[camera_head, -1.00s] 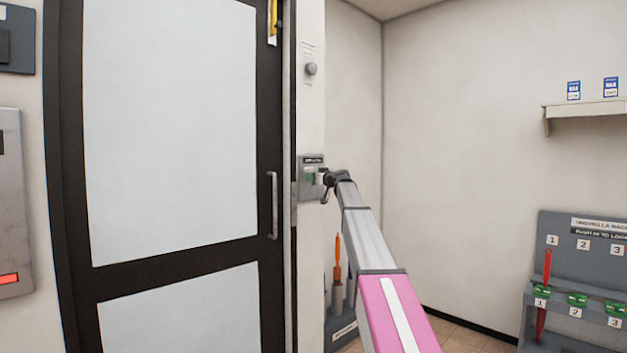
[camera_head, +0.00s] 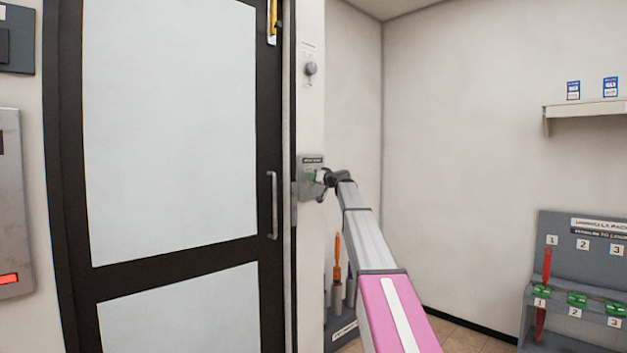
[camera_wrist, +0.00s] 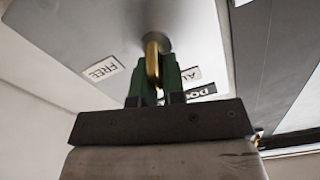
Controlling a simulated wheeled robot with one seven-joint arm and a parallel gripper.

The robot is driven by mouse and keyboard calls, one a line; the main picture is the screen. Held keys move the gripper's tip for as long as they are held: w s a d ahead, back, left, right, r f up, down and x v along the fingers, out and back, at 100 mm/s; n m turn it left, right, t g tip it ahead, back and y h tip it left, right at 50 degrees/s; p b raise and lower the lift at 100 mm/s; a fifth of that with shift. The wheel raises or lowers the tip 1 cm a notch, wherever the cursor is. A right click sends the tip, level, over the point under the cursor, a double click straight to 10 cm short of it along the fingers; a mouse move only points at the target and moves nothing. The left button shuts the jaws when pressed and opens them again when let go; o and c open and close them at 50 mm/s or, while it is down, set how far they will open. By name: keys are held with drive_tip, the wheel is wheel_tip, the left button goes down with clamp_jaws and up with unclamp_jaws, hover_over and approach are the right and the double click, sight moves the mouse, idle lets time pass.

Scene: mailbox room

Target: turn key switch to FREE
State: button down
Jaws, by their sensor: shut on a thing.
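The key switch is a grey plate (camera_head: 308,168) on the wall just right of the door. In the wrist view its plate (camera_wrist: 75,30) fills the upper part, with a FREE label (camera_wrist: 103,70) on the left and a partly hidden label starting with A on the right. A brass key (camera_wrist: 152,62) stands out of the round lock at the middle. My gripper (camera_wrist: 154,80) has its green fingers shut on the key, between the two labels. In the head view my gripper (camera_head: 322,182) is at the plate, and the key is too small to make out.
A dark-framed door (camera_head: 170,130) with a vertical handle (camera_head: 273,205) is left of the switch. A round knob (camera_head: 311,69) is on the wall above. An umbrella stand (camera_head: 338,318) is below, and a grey rack (camera_head: 590,265) is at right.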

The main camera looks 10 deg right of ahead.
drive_tip(key=shift+w+d+f+m, duration=0.15)
drive_tip(key=shift+f+m, duration=0.15)
drive_tip(key=shift+m, duration=2.15)
drive_tip(key=shift+w+d+f+m, duration=0.1)
drive_tip(key=shift+d+f+m, duration=0.15)
drive_tip(key=shift+m, duration=2.15)
drive_tip(key=shift+w+d+f+m, duration=0.1)
drive_tip(key=shift+f+m, duration=0.2)
drive_tip(key=shift+m, duration=2.15)
drive_tip(key=c, duration=1.2)
unclamp_jaws()
drive_tip(key=shift+c, duration=0.2)
drive_tip(key=shift+s, duration=0.1)
